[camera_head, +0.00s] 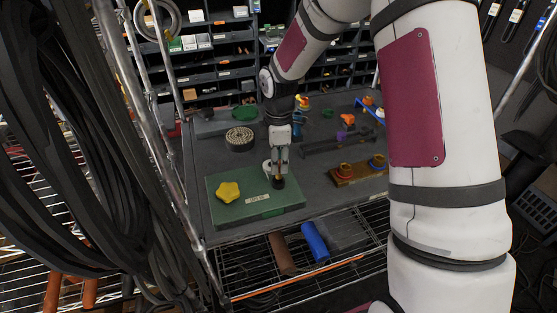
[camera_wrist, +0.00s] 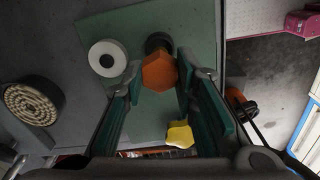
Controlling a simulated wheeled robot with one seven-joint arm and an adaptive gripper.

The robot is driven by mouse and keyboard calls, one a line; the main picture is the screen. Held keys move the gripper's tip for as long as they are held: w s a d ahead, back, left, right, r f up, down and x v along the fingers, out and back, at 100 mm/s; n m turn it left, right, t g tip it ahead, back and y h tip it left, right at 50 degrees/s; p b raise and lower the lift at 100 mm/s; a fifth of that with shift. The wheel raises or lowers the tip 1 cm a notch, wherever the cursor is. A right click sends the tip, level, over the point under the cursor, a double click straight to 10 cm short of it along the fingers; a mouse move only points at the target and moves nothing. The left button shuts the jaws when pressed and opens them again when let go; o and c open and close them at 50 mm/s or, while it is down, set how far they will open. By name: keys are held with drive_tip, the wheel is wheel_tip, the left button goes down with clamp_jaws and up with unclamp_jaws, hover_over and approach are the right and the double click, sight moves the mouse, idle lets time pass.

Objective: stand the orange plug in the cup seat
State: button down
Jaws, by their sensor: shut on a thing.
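The orange plug (camera_wrist: 159,73) has a six-sided top and sits between the teal fingers of my gripper (camera_wrist: 158,70), which is shut on it. A dark round piece (camera_wrist: 157,41), which looks like the cup seat, shows just beyond the plug in the wrist view, partly hidden by it. Whether the plug touches or enters it cannot be told. In the head view my gripper (camera_head: 278,177) points down over the right part of the green board (camera_head: 270,202), with a dark piece (camera_head: 279,184) at its tips. The plug is mostly hidden there.
A yellow star-shaped piece (camera_head: 228,191) lies on the board, left of my gripper. A white ring (camera_wrist: 108,58) is close by. A round beaded piece (camera_head: 239,138) stands behind the board. A brown block (camera_head: 345,179) with colored rings is to the right. Pigeonhole bins (camera_head: 215,55) are at the back.

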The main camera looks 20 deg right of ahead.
drive_tip(key=shift+f, duration=0.25)
drive_tip(key=shift+f, duration=0.35)
drive_tip(key=shift+f, duration=0.65)
drive_tip(key=c, duration=1.2)
unclamp_jaws()
drive_tip(key=shift+r+p, duration=0.5)
drive_tip(key=shift+r, duration=2.5)
